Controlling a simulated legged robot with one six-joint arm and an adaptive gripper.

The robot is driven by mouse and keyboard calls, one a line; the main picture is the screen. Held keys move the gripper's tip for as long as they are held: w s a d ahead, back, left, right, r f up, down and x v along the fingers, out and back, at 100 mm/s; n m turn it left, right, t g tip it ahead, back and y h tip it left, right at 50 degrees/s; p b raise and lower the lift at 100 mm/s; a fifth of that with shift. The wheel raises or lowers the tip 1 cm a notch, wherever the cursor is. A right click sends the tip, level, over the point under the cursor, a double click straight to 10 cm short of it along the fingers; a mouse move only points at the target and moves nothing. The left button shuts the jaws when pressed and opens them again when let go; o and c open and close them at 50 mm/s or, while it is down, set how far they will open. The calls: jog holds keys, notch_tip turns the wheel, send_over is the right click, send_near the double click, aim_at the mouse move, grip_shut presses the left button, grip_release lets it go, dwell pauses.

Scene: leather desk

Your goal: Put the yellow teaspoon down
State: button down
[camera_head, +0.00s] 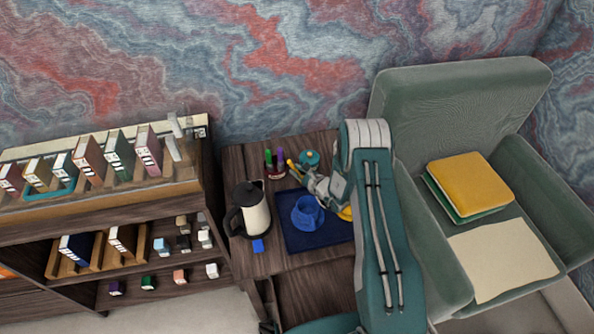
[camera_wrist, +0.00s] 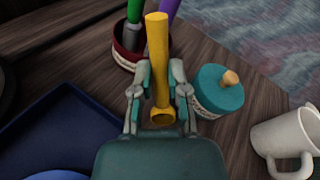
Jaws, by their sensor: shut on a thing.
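The yellow teaspoon (camera_wrist: 157,55) is held between the two fingers of my gripper (camera_wrist: 159,88) in the wrist view. It stands out beyond the fingers, its far end near the red holder (camera_wrist: 126,58). In the head view the yellow teaspoon (camera_head: 291,164) shows as a short yellow piece at my gripper (camera_head: 303,175), just right of the holder (camera_head: 275,170). From these views I cannot tell whether the teaspoon touches the holder or the table. The holder has a green and a purple handle standing in it.
A teal-lidded jar (camera_wrist: 219,88) stands close to the right of my gripper, with a white mug (camera_wrist: 287,138) beyond. A blue cup (camera_head: 307,213) is on a dark blue tray (camera_head: 298,241). A kettle (camera_head: 256,214) stands left, a small blue block (camera_head: 258,246) beside it.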

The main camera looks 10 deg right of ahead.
jog(key=c, duration=0.6)
grip_release()
jog(key=shift+c, duration=0.2)
